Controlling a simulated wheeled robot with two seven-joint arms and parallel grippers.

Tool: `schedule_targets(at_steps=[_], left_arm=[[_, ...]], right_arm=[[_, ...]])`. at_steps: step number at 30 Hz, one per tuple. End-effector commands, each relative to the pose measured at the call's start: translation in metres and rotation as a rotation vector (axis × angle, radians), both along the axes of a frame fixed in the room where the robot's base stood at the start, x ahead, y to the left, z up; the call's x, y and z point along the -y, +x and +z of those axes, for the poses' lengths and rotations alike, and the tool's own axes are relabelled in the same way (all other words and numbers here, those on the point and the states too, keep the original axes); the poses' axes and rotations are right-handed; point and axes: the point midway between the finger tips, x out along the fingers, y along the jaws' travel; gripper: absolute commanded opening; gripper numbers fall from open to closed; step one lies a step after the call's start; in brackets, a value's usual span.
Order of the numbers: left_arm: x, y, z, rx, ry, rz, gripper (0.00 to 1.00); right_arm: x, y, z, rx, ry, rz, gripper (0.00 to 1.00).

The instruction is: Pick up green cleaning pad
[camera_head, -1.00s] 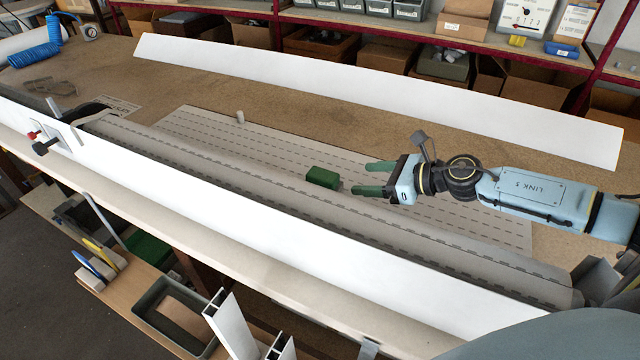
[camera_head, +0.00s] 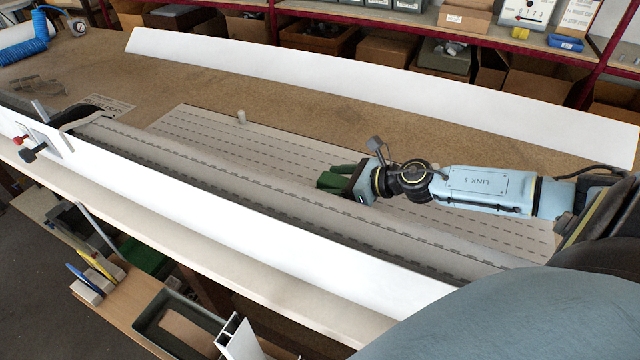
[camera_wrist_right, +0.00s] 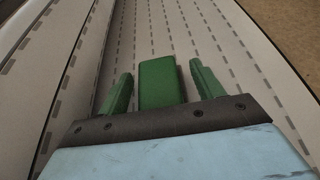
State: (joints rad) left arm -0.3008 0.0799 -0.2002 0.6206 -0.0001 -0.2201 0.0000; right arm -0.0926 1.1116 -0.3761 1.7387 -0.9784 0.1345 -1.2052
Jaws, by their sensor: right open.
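The green cleaning pad (camera_wrist_right: 160,82) is a small green block on the dashed grey-white surface. In the right wrist view it lies between the two green fingers of my right gripper (camera_wrist_right: 158,88), with a gap on each side. The gripper is open around it and its near end reaches close to the dark palm edge. In the head view my right gripper (camera_head: 340,178) is at the middle of the bench, and the pad and fingers merge into one green patch there, so the pad is hard to separate. My left gripper is not in view.
A long white profile (camera_head: 200,190) runs along the bench's front beside rolled grey slats. Another white profile (camera_head: 380,90) lies at the back, before shelves with boxes (camera_head: 385,52).

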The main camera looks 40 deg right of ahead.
Motion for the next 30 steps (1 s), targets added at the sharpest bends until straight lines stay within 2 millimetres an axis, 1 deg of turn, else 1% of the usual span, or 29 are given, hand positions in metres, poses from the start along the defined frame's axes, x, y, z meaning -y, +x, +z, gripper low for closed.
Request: schedule_targets(at_steps=[6, 15, 17, 18, 25, 28, 30], left_arm=[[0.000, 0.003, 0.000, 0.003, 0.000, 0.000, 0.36], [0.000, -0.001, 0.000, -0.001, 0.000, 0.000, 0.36], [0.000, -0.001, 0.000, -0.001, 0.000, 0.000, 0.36], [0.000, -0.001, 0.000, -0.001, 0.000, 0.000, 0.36], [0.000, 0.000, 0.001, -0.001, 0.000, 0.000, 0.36], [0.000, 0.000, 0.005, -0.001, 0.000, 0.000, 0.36], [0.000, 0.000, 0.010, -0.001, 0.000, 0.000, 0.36]], right_arm=[[0.001, -0.001, -0.001, -0.002, 0.000, -0.004, 0.66], [0.000, 0.000, -0.001, -0.001, 0.000, -0.002, 0.27], [0.000, 0.000, -0.001, -0.001, 0.000, -0.002, 0.19], [0.000, 0.000, 0.000, 0.000, 0.000, -0.002, 0.17], [0.000, 0.000, 0.002, 0.000, -0.001, -0.002, 0.17], [0.001, 0.000, 0.014, 0.002, -0.003, -0.001, 0.17], [0.001, 0.000, 0.027, 0.001, -0.005, 0.002, 0.17]])
